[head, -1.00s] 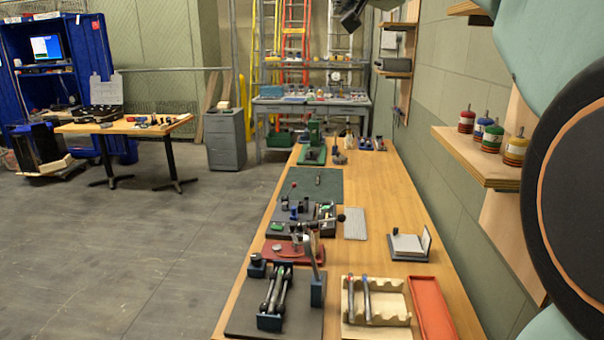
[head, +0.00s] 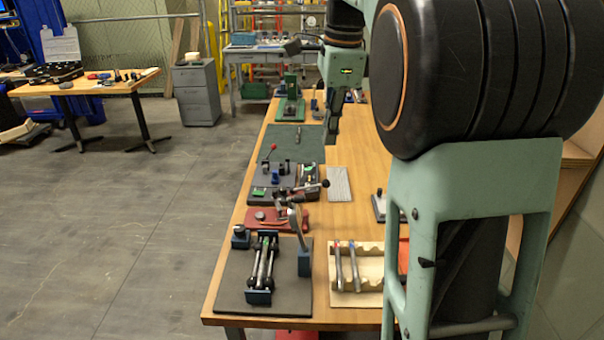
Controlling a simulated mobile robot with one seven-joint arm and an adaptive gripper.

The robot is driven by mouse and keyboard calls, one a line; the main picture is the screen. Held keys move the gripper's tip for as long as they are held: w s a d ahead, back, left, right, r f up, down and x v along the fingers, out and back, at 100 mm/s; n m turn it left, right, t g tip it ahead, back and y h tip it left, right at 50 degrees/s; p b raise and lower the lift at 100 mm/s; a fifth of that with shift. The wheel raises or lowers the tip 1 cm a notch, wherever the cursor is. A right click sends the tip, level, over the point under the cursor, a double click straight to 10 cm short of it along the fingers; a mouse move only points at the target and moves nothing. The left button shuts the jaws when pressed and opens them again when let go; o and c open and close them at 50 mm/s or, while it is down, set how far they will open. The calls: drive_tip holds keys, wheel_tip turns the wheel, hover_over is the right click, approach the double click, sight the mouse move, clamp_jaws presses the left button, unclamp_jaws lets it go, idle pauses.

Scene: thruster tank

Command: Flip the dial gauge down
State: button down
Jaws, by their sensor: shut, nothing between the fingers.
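The dial gauge is small and partly unclear in the head view. I take it to be the grey tilted arm (head: 296,225) that stands raised on a blue post (head: 304,262). The post is at the right of a dark grey plate (head: 229,277), beside a blue-ended fixture with parallel rods (head: 262,265). My gripper (head: 332,138) hangs pointing down above the bench, farther back than the gauge and apart from it. Its fingers look closed together with nothing between them. My arm hides the right part of the bench.
The wooden bench (head: 362,212) also bears a wooden rack with two rods (head: 358,285), a red plate (head: 270,221), a dark fixture with red-knobbed lever (head: 276,177) and a green press (head: 291,100). Open floor lies left of the bench.

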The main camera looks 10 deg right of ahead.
drive_tip(key=shift+s+d+f+m+g, duration=0.1)
drive_tip(key=shift+s+f+m+g, duration=0.25)
drive_tip(key=shift+s, duration=0.2)
drive_tip(key=shift+s+d+f+m+g, duration=0.1)
drive_tip(key=shift+s+f+m+g, duration=0.1)
drive_tip(key=shift+s+m+g, duration=0.3)
drive_tip(key=w+a+f, duration=0.1)
drive_tip(key=a+f, duration=0.3)
drive_tip(key=f, duration=0.6)
drive_tip(key=shift+f, duration=0.4)
drive_tip(key=shift+a, duration=0.1)
